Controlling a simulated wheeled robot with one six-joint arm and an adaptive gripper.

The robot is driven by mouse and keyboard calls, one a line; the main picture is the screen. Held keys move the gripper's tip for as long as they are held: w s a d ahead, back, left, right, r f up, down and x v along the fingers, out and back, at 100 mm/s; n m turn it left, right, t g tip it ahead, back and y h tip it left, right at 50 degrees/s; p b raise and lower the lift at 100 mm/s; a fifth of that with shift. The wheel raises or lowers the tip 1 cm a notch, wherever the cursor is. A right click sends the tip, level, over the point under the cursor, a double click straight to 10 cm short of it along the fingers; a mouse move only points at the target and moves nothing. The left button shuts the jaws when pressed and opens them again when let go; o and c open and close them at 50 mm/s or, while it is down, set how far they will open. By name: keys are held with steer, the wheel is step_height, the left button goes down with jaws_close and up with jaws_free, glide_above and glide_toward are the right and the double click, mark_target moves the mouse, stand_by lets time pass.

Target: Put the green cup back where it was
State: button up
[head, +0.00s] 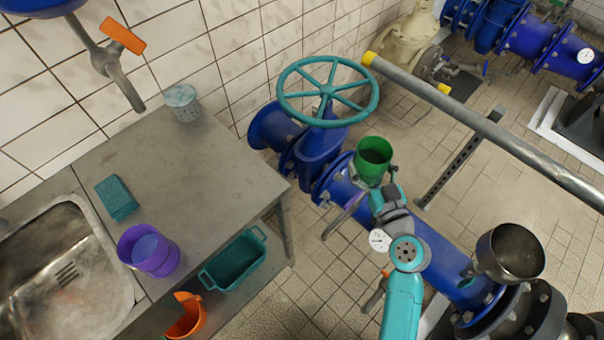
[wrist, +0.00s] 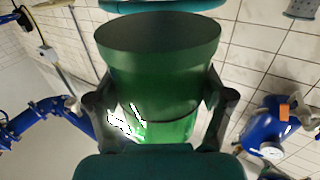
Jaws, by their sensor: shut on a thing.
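The green cup (head: 373,159) is upright in my gripper (head: 386,179), held in the air in front of the blue pipe with the teal handwheel. In the wrist view the green cup (wrist: 160,75) fills the middle, with the fingers of my gripper (wrist: 160,115) closed on its left and right sides. The cup's mouth faces up in the head view, and its inside looks dark green. The steel table (head: 215,180) stands to the left, apart from the cup.
On the table are a purple cup (head: 149,250), a teal sponge-like block (head: 117,198) and a grey cup (head: 182,103). A sink (head: 70,262) is at the left. The handwheel (head: 328,91) stands between table and pipes. A metal funnel (head: 510,252) and a railing (head: 500,135) are at the right.

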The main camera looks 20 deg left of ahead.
steer(key=s+a+r+n+g+y, duration=0.2)
steer(key=s+a+r+g, duration=0.15)
steer(key=a, duration=0.45)
steer(key=s+a+r+n+g+y, duration=0.25)
steer(key=s+a, duration=0.25)
steer(key=a, duration=0.4)
steer(key=s+a+r+n+g+y, duration=0.1)
steer(key=s+a+r+n+g, duration=0.2)
steer(key=a, duration=0.5)
steer(key=shift+m+t, duration=0.7)
steer(key=shift+m, duration=0.05)
steer(key=f, duration=0.9)
steer(key=shift+s, duration=0.35)
steer(key=shift+f, duration=0.1)
steer(key=o, duration=1.4)
